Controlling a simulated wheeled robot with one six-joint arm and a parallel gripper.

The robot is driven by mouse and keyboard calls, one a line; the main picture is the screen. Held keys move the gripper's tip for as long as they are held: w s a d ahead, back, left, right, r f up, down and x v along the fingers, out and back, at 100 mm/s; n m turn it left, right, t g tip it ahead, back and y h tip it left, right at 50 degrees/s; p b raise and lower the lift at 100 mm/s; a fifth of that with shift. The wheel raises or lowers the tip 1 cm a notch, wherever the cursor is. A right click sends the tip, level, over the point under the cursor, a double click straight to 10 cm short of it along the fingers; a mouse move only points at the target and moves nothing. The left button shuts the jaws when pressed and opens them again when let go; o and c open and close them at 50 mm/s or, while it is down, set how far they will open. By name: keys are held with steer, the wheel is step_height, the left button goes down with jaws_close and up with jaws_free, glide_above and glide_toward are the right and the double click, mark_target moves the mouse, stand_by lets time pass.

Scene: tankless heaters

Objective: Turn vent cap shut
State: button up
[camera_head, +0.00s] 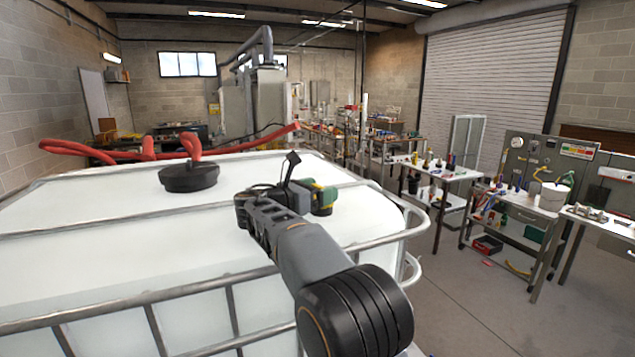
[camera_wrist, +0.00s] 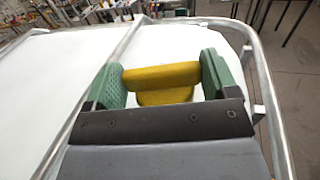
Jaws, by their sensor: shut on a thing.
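The vent cap shows as a yellow wing-shaped handle (camera_wrist: 162,82) in the wrist view, above the white tank top. My gripper (camera_wrist: 163,76) has its two green fingers on either side of the yellow handle, touching its ends, and is shut on it. In the head view my gripper (camera_head: 318,198) is low over the right part of the tank top, with only a little yellow (camera_head: 306,182) showing beside the green fingers. The base of the cap is hidden by my gripper. I cannot tell how far the cap is turned.
The white tank (camera_head: 90,215) has metal cage bars (camera_head: 390,235) around its top edge, close to my gripper. A large black lid (camera_head: 188,177) sits on the tank top at left, with a red hose (camera_head: 195,145) behind it. Workbenches (camera_head: 440,172) stand to the right across open floor.

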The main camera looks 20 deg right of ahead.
steer(key=shift+w+m+g+h, duration=0.15)
steer(key=shift+m+g+h, duration=0.15)
steer(key=shift+m+g, duration=1.6)
steer(key=shift+n+g, duration=0.3)
steer(key=shift+g, duration=0.3)
steer(key=o, duration=0.8)
steer(key=shift+a, duration=0.1)
steer(key=a, duration=1.3)
steer(key=shift+w+a, duration=0.1)
steer(key=shift+a, duration=0.2)
